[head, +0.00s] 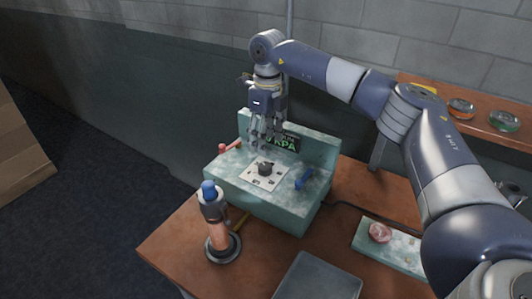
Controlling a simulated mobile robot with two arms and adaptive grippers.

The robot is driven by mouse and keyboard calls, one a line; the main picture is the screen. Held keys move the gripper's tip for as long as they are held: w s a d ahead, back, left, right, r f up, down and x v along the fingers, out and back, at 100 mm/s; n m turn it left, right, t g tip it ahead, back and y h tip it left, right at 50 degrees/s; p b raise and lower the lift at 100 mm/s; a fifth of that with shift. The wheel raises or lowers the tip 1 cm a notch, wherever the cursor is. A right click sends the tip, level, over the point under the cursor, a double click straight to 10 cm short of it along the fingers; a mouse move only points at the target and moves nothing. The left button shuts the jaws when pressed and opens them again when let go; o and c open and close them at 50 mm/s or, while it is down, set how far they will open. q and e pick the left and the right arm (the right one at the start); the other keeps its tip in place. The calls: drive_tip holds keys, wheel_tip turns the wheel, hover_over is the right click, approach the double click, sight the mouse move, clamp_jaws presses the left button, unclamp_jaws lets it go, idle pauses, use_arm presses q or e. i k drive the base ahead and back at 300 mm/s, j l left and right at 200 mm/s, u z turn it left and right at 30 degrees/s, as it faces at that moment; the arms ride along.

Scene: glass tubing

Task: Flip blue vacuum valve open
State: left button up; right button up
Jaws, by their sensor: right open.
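A worn green unit (270,205) stands on the brown bench, with a display (280,141) showing green "kPA" lettering on its raised back. A blue lever (304,180), the blue valve handle, sits on the right of the unit's top, tilted up to the right. A red lever (229,147) is at the top's left edge. A black knob (265,168) sits on a pale plate between them. My right gripper (264,142) points down, open and empty, above the back of the unit, left of and behind the blue lever. It partly hides the display. My left gripper is out of view.
A grey flat box (318,278) is at the front. A green tray (385,247) with a pinkish lump (380,232) lies right. A back shelf (475,110) holds coiled rolls.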

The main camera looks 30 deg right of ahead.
sight(304, 178)
drive_tip(key=k+j, duration=0.5)
drive_tip(key=k, duration=0.15)
drive_tip(key=k+j, duration=0.5)
drive_tip(key=k, duration=0.2)
